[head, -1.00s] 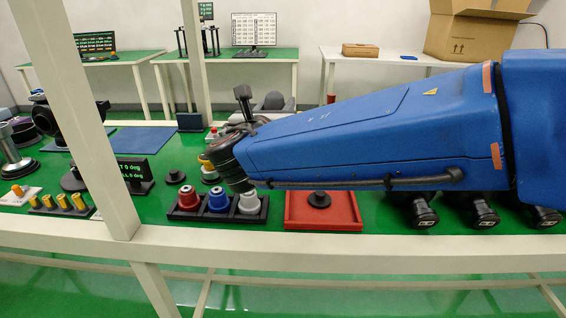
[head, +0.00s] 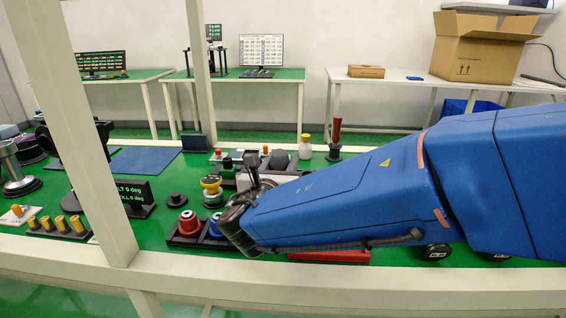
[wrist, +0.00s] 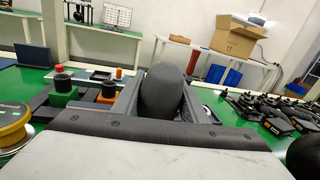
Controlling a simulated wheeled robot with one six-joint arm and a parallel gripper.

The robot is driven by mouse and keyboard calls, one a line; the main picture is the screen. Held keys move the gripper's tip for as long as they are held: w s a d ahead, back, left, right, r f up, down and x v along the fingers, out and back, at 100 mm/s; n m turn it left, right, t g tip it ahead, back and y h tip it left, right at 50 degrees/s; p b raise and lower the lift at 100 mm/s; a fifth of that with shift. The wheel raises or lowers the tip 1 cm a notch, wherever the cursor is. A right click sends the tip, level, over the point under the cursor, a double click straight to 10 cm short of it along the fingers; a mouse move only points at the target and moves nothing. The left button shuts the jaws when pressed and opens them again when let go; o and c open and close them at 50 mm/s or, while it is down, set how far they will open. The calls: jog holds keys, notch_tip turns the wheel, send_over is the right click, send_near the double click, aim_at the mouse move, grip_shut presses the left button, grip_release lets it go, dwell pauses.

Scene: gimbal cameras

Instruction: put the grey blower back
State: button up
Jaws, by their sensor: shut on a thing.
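The grey blower (wrist: 162,92) shows in the wrist view as a dark, rounded bulb between the two fingers of my gripper (wrist: 160,103). The gripper is shut on it. In the head view the blower (head: 280,160) shows just beyond my wrist, and my gripper (head: 277,170) is partly hidden by my blue arm. The blower's lower part is hidden by the gripper. I cannot tell whether it touches anything beneath. No place for the blower can be made out for certain.
A white bottle with a yellow cap (head: 305,147) and a red cylinder in a black stand (head: 335,135) stand behind the gripper. A yellow-topped round device (head: 212,188) and a rack with red and blue cups (head: 188,223) are close on the left. A frame post (head: 85,130) crosses the view.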

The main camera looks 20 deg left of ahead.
jog(key=shift+f, duration=0.3)
jog(key=shift+f, duration=0.15)
jog(key=o, duration=0.9)
jog(key=shift+o, duration=0.2)
jog(key=shift+r, duration=0.2)
jog(key=s, duration=0.8)
jog(key=s+d, duration=0.1)
jog(key=s, duration=0.3)
